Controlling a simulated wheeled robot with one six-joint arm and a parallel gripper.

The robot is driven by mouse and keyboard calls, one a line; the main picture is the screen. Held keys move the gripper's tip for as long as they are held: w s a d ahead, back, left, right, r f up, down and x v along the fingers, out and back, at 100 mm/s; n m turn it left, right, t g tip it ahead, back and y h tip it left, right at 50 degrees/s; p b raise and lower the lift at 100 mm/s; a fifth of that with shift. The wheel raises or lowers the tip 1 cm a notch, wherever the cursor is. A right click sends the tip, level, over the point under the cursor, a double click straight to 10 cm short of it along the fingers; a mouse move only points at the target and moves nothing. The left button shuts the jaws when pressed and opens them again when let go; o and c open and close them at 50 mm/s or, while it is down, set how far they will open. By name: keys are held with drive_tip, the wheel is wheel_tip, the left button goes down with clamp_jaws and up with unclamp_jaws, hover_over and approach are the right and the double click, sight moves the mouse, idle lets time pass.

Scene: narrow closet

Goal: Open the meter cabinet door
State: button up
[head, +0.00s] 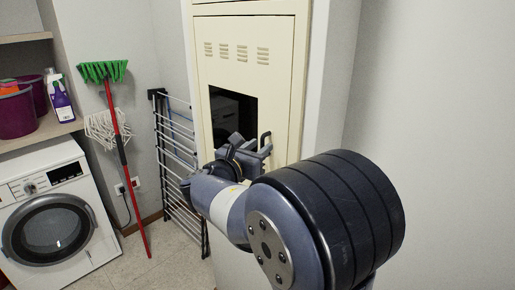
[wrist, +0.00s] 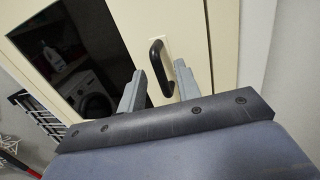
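The meter cabinet door (head: 277,88) is cream, with vent slots at the top and a dark window (head: 233,112) below them. It looks shut in its frame. A black bar handle (head: 266,139) sits on its right side; it also shows in the wrist view (wrist: 158,62). My gripper (wrist: 160,80) is open in front of the door, its two grey fingers apart. In the head view my arm hides the door's lower part.
A folded drying rack (head: 176,150) leans on the wall left of the cabinet. A bare wall (head: 430,100) is at right.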

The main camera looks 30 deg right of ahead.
clamp_jaws()
idle(0.5)
